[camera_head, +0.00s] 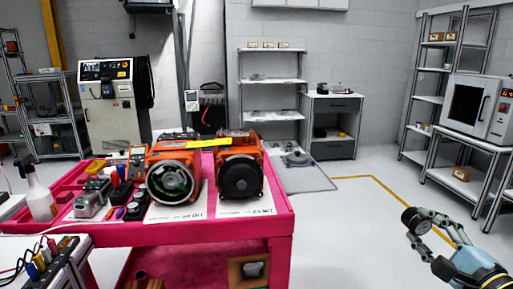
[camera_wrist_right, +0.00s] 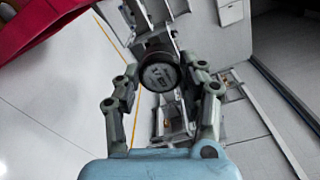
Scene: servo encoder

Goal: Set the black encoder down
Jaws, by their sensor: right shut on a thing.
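The black encoder is a short dark cylinder (camera_head: 414,220) at the right of the head view, away from the pink cart. It also shows in the right wrist view (camera_wrist_right: 160,75), with pale marking on its round face. My right gripper (camera_head: 420,223) is shut on it and holds it in the air over the open floor. In the wrist view the fingers (camera_wrist_right: 162,80) sit on both sides of the encoder. My left gripper is not in view.
The pink cart (camera_head: 268,232) carries two orange servo motors (camera_head: 173,172) (camera_head: 241,174) on white sheets, plus several tools and a spray bottle (camera_head: 37,192) at left. A bench with an oven (camera_head: 478,107) stands at the right. Floor between cart and bench is clear.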

